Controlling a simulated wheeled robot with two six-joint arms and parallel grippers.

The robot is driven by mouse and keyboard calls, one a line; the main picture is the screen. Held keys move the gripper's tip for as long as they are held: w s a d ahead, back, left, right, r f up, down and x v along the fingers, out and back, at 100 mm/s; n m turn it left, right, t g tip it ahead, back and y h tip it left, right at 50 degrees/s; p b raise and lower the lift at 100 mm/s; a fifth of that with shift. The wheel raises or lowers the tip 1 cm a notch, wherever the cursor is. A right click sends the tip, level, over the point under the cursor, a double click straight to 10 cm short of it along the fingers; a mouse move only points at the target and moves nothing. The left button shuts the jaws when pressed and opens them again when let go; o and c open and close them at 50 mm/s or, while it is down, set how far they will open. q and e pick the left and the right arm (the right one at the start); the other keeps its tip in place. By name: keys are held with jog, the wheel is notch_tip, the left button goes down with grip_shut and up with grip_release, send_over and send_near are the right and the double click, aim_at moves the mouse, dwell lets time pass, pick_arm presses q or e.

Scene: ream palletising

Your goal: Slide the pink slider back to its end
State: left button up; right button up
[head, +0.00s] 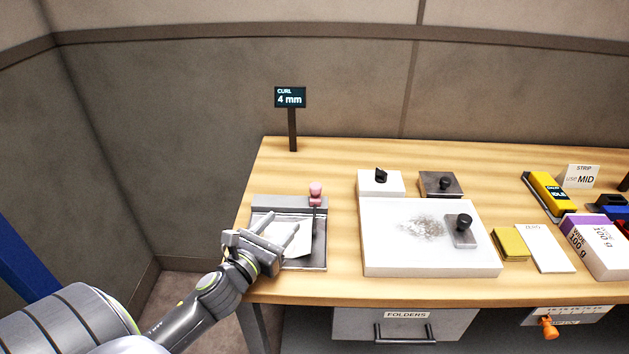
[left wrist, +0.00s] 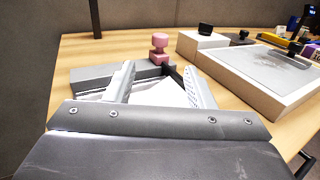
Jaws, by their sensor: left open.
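The pink slider (head: 315,194) has a rounded knob and stands at the back right of a grey device (head: 262,202) on the left end of the table. In the left wrist view the pink slider (left wrist: 159,49) shows just beyond my fingertips, near the device's back bar (left wrist: 95,77). A white sheet (head: 290,240) lies in the device. My left gripper (head: 284,230) is open and empty over the device, in front of the slider and apart from it. It also shows in the left wrist view (left wrist: 160,83), fingers spread. My right gripper is not in view.
A display (head: 290,97) reading "CURL 4 mm" stands on a post behind the device. A large white block (head: 385,250) lies to the right, with a black-knobbed plate (head: 461,232) on it. Wooden table surface (head: 340,225) is bare between device and block.

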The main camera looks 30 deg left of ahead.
pick_arm(q)
jog(key=p, duration=0.1)
send_near(312, 189)
jog(key=shift+w+d+r, duration=0.1)
jog(key=shift+d+r, duration=0.05)
jog(key=shift+r, duration=0.05)
jog(key=w, duration=0.3)
jog(key=w+p, duration=0.1)
jog(key=w, duration=0.2)
jog(key=w+a, duration=0.1)
jog(key=w, duration=0.3)
jog(key=shift+f+p, duration=0.25)
jog(key=shift+p, duration=0.1)
jog(key=shift+w, duration=0.65)
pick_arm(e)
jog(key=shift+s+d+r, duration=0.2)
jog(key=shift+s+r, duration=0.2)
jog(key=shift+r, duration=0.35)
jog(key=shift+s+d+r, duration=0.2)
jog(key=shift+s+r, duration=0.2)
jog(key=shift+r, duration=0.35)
pick_arm(q)
grip_shut()
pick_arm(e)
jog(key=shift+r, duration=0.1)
